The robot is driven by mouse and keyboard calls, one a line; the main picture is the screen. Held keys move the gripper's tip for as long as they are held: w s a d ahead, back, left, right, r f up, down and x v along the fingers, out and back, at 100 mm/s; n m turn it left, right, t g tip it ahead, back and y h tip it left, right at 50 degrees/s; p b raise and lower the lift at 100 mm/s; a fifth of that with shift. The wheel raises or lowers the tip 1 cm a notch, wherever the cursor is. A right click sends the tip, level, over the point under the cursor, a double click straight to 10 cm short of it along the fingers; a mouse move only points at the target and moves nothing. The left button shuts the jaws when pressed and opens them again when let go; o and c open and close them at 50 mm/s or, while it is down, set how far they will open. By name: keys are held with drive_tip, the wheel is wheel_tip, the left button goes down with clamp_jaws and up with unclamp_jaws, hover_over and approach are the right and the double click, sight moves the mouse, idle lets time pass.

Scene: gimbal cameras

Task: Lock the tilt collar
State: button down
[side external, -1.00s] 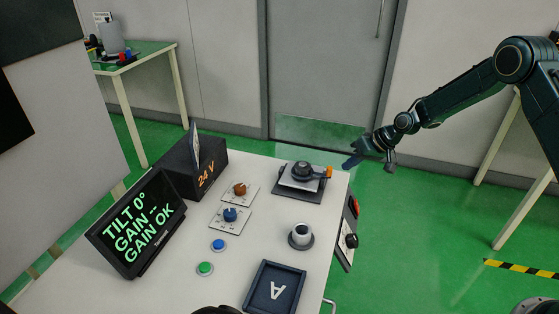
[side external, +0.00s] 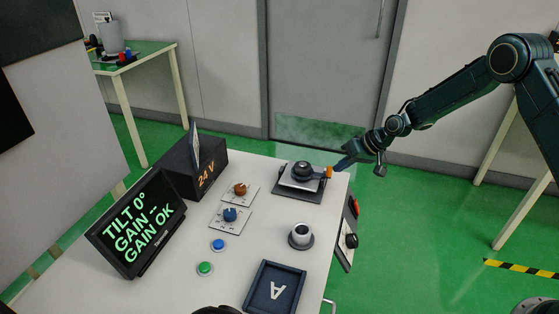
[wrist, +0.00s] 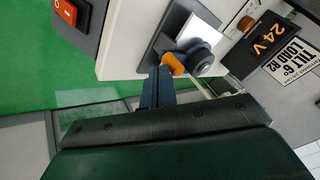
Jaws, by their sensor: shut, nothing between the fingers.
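The tilt unit is a black round hub (side external: 303,171) on a silver plate and dark base at the table's far right corner. An orange-tipped lever (side external: 328,172) sticks out from its right side. In the wrist view the orange tip (wrist: 173,63) and the dark hub (wrist: 198,55) show above my fingers. My gripper (side external: 339,167) is shut and empty, its fingertips close beside the orange tip. The fingers also show in the wrist view (wrist: 158,75). I cannot tell whether they touch the lever. The display (side external: 138,222) reads TILT 0°, GAIN -, GAIN OK.
A black 24 V box (side external: 190,168) and orange and blue knobs (side external: 230,214) stand left of the unit. A red switch (wrist: 68,10) is on the table's side.

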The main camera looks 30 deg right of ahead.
drive_tip(key=shift+s+a+m, duration=0.4)
drive_tip(key=shift+m, duration=0.1)
drive_tip(key=shift+s+a+m+t+h, duration=0.6)
drive_tip(key=shift+s+a+m+h, duration=0.35)
drive_tip(key=shift+m, duration=0.25)
drive_tip(key=a+m, duration=0.1)
drive_tip(key=s+a+m+h, duration=0.1)
drive_tip(key=shift+a+m+h, duration=0.25)
drive_tip(key=shift+m, duration=0.05)
drive_tip(key=shift+s+a, duration=0.15)
drive_tip(key=shift+a, duration=0.35)
drive_tip(key=shift+w+d, duration=0.2)
drive_tip(key=shift+w+d, duration=0.3)
drive_tip(key=shift+w, duration=0.15)
drive_tip(key=shift+d, duration=0.1)
